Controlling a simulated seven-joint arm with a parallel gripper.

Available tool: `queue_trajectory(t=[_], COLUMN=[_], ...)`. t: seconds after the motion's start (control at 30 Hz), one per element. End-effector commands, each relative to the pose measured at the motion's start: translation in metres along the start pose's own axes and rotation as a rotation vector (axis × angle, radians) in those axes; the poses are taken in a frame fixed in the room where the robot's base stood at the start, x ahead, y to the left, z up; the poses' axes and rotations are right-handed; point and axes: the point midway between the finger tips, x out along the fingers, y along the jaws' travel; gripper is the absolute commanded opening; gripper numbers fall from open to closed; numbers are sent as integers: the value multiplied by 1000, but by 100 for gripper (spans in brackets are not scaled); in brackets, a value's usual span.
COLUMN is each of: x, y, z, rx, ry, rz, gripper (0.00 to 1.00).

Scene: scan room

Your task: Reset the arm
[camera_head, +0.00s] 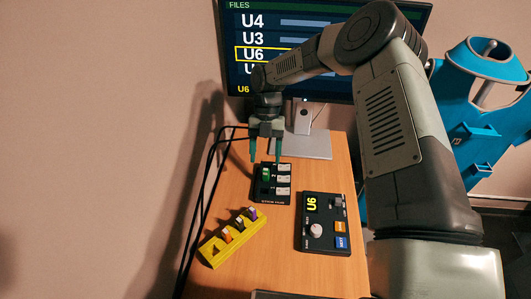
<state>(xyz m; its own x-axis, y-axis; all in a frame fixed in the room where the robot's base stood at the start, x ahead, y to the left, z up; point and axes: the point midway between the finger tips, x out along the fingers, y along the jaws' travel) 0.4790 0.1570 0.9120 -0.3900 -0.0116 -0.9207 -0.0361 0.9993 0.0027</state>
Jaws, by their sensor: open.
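My gripper (266,158) is open and empty, pointing down over the far part of the wooden table, in front of the monitor. Its fingertips are above the far edge of a black stick hub (258,196), apart from it as far as I can tell. The hub holds a green stick (266,174) and has white labels on its right side. My arm reaches in from the right and bends over the table.
A yellow block (216,251) holding several coloured sticks stands front left. A black control panel (313,239) with a knob, buttons and "U6" display lies to its right. The monitor (240,65) highlights "U6". Black cables (208,178) run along the table's left edge. A blue structure (480,110) stands right.

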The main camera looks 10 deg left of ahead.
Motion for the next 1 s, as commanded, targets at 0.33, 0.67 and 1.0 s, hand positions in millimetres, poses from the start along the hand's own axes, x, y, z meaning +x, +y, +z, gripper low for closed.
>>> queue_trajectory(t=[0.33,0.67,1.0], x=[-12,-123,-207], y=[-3,-44,-104], z=[-4,-73,-191], rx=[44,665,1514], ry=[-21,-250,-483], rz=[-10,-38,208], gripper=[63,63,63])
